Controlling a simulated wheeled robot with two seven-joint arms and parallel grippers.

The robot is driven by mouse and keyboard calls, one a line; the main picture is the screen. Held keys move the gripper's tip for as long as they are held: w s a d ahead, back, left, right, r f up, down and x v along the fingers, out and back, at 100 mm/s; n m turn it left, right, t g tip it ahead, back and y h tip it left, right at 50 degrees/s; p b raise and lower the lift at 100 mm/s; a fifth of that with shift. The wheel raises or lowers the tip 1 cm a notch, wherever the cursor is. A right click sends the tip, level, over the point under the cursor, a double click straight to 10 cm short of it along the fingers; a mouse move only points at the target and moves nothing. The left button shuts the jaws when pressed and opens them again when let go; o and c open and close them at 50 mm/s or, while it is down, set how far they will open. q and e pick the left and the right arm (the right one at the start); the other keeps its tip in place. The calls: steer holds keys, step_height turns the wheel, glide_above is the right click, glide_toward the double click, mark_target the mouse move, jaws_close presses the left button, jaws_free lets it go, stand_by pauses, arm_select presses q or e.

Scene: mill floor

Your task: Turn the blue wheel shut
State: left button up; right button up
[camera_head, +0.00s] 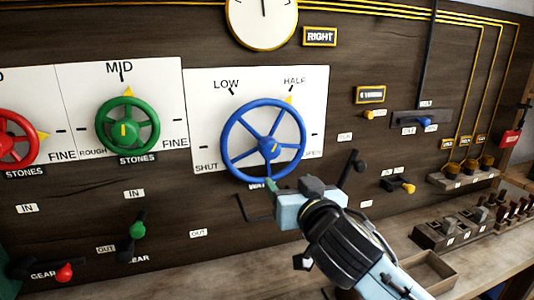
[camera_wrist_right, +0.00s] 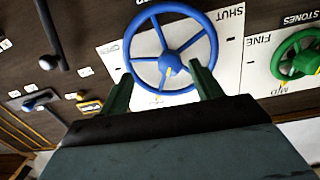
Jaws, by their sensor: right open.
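The blue wheel (camera_head: 269,147) is mounted on a white plate (camera_head: 207,90) marked SHUT, LOW, HALF and OPEN. A yellow pointer (camera_head: 290,98) at its rim stands by the HALF mark. My right gripper (camera_head: 290,186) is in front of the wheel's lower right, covering part of the plate and label there. In the right wrist view the same wheel (camera_wrist_right: 171,60) shows upside down, beyond and between the two green fingers of my open right gripper (camera_wrist_right: 163,88). The gripper holds nothing; whether a finger touches the rim I cannot tell. My left gripper is not in view.
A green wheel (camera_head: 124,130) and a red wheel (camera_head: 14,140) are to the left. A black lever (camera_head: 352,168) sticks out close to the right of my gripper. Below runs a wooden bench with an open tray (camera_head: 428,272) and several switches (camera_head: 446,236).

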mark_target(267, 146)
steer(key=shift+t, duration=0.3)
steer(key=r+x, duration=0.1)
steer(key=x, duration=0.3)
steer(key=r+x, duration=0.1)
steer(key=x, duration=0.4)
steer(key=a+r+x, duration=0.1)
steer(key=x, duration=0.4)
steer(key=shift+s, duration=0.15)
steer(key=shift+c, duration=0.3)
steer(key=c, duration=0.9)
